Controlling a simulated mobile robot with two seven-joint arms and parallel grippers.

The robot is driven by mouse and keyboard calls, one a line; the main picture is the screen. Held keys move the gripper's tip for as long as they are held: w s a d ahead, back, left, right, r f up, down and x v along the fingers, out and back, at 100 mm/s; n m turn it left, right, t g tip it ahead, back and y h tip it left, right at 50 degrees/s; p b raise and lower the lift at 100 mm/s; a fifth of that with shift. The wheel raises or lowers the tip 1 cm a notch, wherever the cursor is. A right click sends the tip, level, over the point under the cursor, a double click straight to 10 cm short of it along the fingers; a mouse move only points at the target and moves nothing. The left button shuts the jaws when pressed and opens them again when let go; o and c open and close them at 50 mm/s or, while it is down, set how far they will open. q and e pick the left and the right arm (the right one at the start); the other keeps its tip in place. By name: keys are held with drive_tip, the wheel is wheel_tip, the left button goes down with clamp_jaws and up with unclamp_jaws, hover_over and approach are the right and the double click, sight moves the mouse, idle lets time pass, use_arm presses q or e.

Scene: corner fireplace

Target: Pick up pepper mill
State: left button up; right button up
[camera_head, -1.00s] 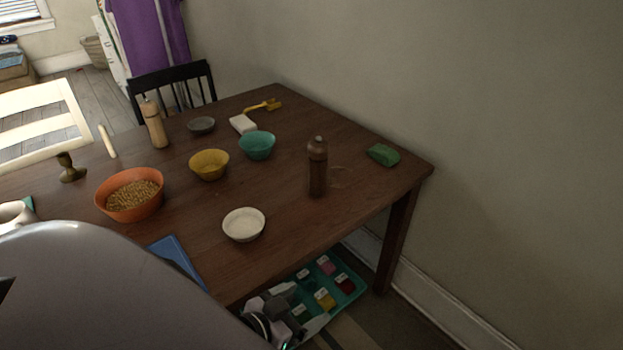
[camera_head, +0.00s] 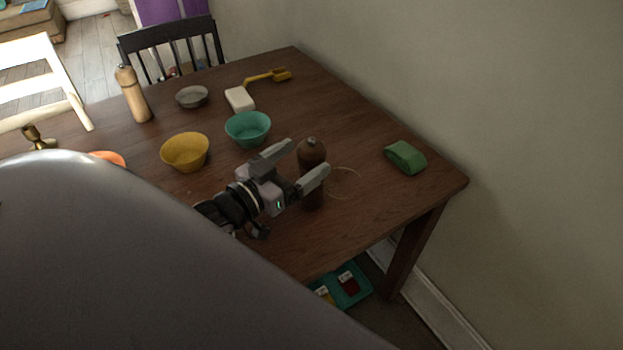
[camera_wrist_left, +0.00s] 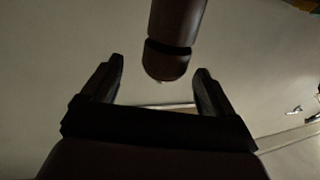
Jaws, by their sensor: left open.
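A dark brown pepper mill (camera_head: 312,151) with a rounded top and small knob stands upright on the table, right of the green bowl. My left gripper (camera_head: 307,160) is open at the mill's upper part, one finger on each side of it in the head view. In the left wrist view the mill (camera_wrist_left: 177,25) appears upside down, its knob end toward the gap between the open fingers (camera_wrist_left: 159,67). I cannot tell whether a finger touches it. A lighter wooden mill (camera_head: 134,96) stands at the far left. My right gripper is not in view.
On the wooden table (camera_head: 390,206) are a teal bowl (camera_head: 247,131), yellow bowl (camera_head: 185,153), grey dish (camera_head: 192,97), white block (camera_head: 239,99), yellow brush (camera_head: 268,76) and green block (camera_head: 405,157). A wall borders the right.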

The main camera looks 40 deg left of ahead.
sight(318, 145)
use_arm(q)
drive_tip(key=shift+w+d+f, duration=0.1)
drive_tip(key=shift+w, duration=1.4)
drive_tip(key=shift+w+d, duration=0.1)
drive_tip(key=shift+w, duration=1.35)
drive_tip(key=c, duration=1.6)
